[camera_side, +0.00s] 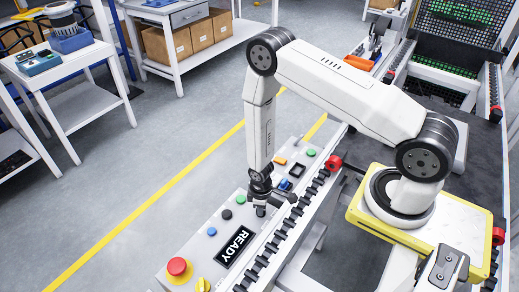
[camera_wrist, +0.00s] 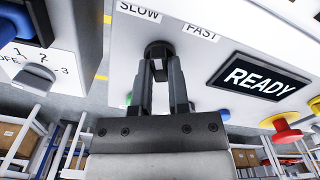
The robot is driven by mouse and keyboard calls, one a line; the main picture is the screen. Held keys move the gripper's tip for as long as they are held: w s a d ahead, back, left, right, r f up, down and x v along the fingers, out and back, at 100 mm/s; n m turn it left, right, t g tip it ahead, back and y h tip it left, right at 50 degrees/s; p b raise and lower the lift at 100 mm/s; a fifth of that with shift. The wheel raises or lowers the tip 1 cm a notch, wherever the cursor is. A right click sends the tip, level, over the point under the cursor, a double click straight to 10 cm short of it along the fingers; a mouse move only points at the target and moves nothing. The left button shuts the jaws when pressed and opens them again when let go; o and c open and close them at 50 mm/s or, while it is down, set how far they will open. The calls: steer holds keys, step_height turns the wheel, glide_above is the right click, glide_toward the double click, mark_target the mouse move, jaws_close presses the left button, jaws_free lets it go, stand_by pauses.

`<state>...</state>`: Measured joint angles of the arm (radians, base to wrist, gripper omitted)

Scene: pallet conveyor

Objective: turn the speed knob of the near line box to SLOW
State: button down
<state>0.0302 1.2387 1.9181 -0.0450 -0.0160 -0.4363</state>
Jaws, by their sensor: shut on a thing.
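The near line box is a white panel (camera_side: 205,252) running along the conveyor's edge in the side view. In the wrist view its black speed knob (camera_wrist: 158,49) sits between the SLOW label (camera_wrist: 138,12) on the left and the FAST label (camera_wrist: 200,32) on the right. My gripper (camera_wrist: 158,70) is shut on the knob, one finger on each side. I cannot tell which label the knob points at. In the side view my gripper (camera_side: 261,207) reaches down to the panel and hides the knob.
Around the knob are the READY display (camera_side: 235,247), a red mushroom button (camera_side: 179,268), a yellow knob (camera_side: 202,285) and several coloured buttons. The conveyor's roller edge (camera_side: 273,244) runs close beside the box. In the wrist view a numbered dial (camera_wrist: 36,58) shows at left.

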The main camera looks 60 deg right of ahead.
steer(key=c, duration=0.6)
jaws_free()
steer(key=shift+r, duration=0.15)
steer(key=shift+r, duration=3.75)
